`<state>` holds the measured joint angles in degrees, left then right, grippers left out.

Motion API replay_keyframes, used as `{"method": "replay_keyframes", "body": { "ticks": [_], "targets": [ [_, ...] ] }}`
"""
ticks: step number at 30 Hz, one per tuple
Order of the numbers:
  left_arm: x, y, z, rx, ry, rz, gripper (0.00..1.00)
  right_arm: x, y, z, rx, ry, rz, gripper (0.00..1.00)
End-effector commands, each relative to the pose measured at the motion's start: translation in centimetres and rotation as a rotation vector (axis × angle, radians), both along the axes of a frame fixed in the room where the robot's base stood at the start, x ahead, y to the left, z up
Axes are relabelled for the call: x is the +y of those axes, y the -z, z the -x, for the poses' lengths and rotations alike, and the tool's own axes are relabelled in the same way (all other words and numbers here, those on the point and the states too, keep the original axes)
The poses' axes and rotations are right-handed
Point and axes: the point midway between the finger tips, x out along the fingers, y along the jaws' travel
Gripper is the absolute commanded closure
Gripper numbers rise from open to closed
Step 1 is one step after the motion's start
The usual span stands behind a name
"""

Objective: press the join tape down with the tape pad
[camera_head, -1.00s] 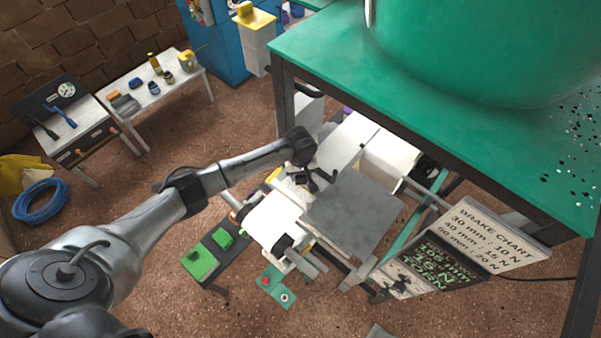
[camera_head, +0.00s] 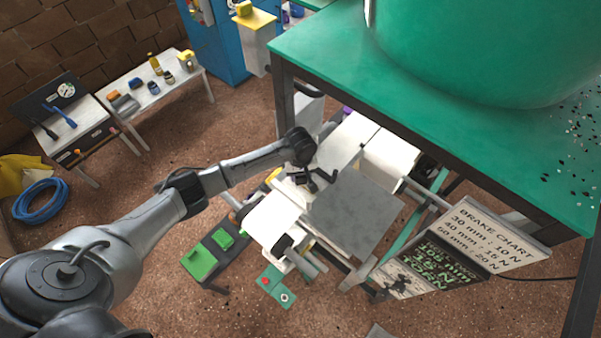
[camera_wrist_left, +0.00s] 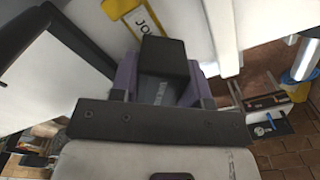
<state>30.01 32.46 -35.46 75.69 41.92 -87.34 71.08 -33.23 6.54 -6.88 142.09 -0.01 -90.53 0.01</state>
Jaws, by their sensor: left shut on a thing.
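My left gripper (camera_head: 312,181) hangs over the white paper on the machine, beside the grey plate. In the left wrist view its purple fingers (camera_wrist_left: 165,88) are shut on a dark block, which looks like the tape pad (camera_wrist_left: 163,58). A yellow-edged label starting "JO" (camera_wrist_left: 139,20) lies on the white paper just beyond the block, partly cut off by the picture's top edge. It seems to mark the join. I cannot tell whether the pad touches the paper. The tape itself is not clearly seen. My right gripper is not in view.
The grey plate (camera_head: 356,215) is close to the right of my gripper. A green-topped table (camera_head: 330,50) overhangs the machine. A button panel (camera_head: 276,287), a dark bench with green blocks (camera_head: 199,263) and a brake chart sign (camera_head: 490,236) stand near the machine.

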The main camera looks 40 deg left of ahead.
Motion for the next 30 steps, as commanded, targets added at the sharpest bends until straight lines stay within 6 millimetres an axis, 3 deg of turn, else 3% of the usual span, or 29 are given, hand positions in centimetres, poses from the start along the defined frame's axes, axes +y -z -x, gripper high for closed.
{"method": "replay_keyframes", "body": {
  "ticks": [30],
  "targets": [
    [0.01,0.87,0.01,0.0,0.0,0.0,0.77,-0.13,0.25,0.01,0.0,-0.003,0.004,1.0]
  ]
}}
